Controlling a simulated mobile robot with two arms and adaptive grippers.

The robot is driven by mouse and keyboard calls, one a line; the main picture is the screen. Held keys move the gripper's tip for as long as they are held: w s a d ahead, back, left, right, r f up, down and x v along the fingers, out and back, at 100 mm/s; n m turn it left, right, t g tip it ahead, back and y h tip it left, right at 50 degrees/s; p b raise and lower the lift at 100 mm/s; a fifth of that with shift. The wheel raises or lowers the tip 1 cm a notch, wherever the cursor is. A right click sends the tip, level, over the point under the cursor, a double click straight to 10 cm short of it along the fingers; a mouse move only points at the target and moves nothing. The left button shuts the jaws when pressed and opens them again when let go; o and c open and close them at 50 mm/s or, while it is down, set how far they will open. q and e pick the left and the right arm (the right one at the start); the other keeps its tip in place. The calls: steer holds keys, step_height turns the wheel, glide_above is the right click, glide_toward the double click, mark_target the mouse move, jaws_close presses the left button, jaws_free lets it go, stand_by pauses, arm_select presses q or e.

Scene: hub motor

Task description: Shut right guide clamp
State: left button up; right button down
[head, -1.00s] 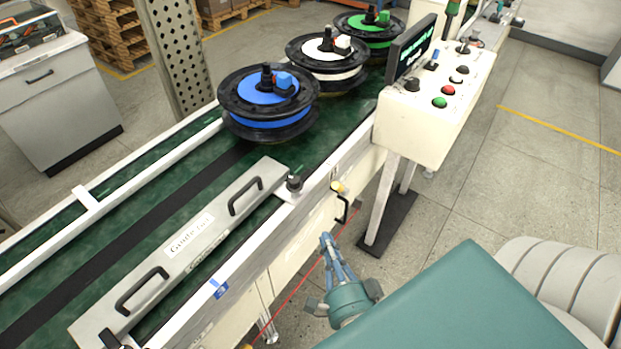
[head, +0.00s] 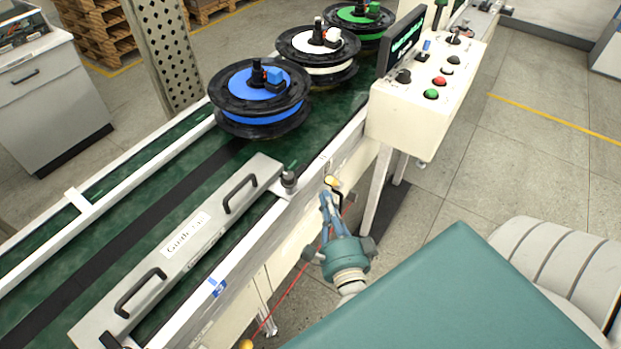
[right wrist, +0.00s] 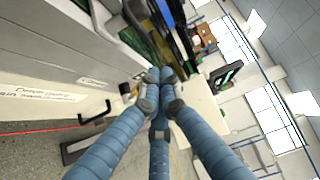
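The right guide clamp is a black lever with a yellow end (head: 332,182) on the near side of the conveyor, below the guide bar's far end. In the right wrist view a black hooked handle (right wrist: 96,114) stands out from the side panel, left of my fingers. My right gripper (head: 326,198) points up at the clamp; its blue fingertips are beside or just in front of the lever. In the right wrist view the fingertips (right wrist: 160,90) are drawn together with nothing visible between them. Contact with the lever cannot be told. My left gripper is out of view.
The grey guide bar (head: 185,245) with two black handles lies along the green conveyor (head: 60,235). Blue (head: 258,97), white (head: 317,53) and green (head: 357,22) hub reels stand beyond it. A control box (head: 425,110) is to the right of the clamp. A red line runs below.

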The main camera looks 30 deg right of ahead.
mark_target(296, 172)
steer(key=w+p, duration=0.1)
steer(key=w, duration=0.6)
steer(key=shift+w, duration=0.25)
steer(key=shift+w+d+n+y, duration=0.15)
steer(key=shift+n+y, duration=0.25)
steer(key=shift+y, duration=0.2)
